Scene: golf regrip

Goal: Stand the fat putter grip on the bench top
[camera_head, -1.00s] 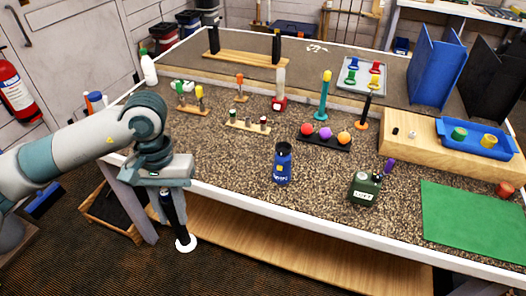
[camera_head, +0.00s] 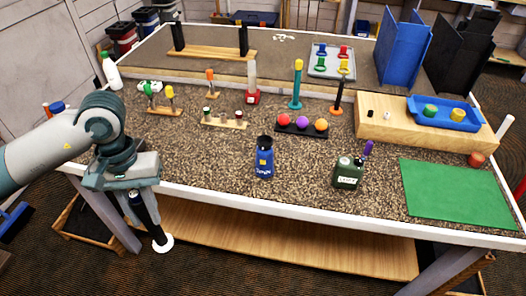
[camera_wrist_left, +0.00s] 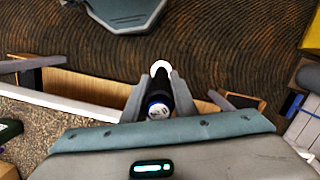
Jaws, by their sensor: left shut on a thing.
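My left gripper (camera_head: 146,207) is shut on the fat putter grip (camera_head: 152,222), a dark, near-black tube with a white disc at its lower end. It hangs slightly tilted in front of the bench's front edge, over the floor, and apart from the bench top (camera_head: 215,165). In the left wrist view the dark grip (camera_wrist_left: 158,92) lies between the two fingers, with a blue and white mark on its near end and the white disc beyond. My right gripper is not in view.
A blue bottle (camera_head: 265,162) and a green can (camera_head: 347,174) stand near the bench's front. A ball rack (camera_head: 302,130) and small stands lie behind them. A green mat (camera_head: 455,193) covers the right front. The speckled top is clear at front left and between bottle and can.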

